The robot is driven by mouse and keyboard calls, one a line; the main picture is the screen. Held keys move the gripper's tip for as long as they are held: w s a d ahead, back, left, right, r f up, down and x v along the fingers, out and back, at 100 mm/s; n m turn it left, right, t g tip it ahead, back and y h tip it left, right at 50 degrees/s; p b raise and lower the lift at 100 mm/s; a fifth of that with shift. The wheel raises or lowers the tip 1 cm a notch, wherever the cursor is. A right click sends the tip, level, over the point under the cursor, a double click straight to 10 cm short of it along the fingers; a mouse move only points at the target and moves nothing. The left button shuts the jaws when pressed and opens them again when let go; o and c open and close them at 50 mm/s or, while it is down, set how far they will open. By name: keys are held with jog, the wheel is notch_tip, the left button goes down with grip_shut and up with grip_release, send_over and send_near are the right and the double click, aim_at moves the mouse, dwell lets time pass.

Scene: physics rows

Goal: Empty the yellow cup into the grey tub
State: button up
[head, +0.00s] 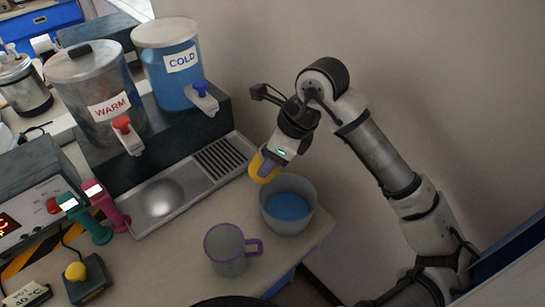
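The yellow cup (264,169) is in the head view, held up at the left back rim of the grey tub. My gripper (270,158) comes down from the upper right and is shut on the cup. The cup looks tilted; its mouth and contents are hidden from this angle, and I see no stream falling from it. The grey tub (275,221) stands upright near the right corner of the counter, with something blue (288,206) inside it.
A grey mug with a purple handle (226,249) stands left of the tub. Behind are a metal drip tray (172,196), a WARM dispenser (92,92) and a COLD dispenser (166,66). Green (84,219) and pink (107,207) tools stand at left. The counter edge is close right of the tub.

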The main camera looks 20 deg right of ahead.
notch_tip(320, 180, up, 3)
jog(key=g+h, duration=0.1)
jog(key=g+h+p, duration=0.1)
jog(key=g+h, duration=0.1)
jog(key=shift+r+h, duration=0.2)
jog(key=shift+h, duration=0.1)
dwell(0.5)
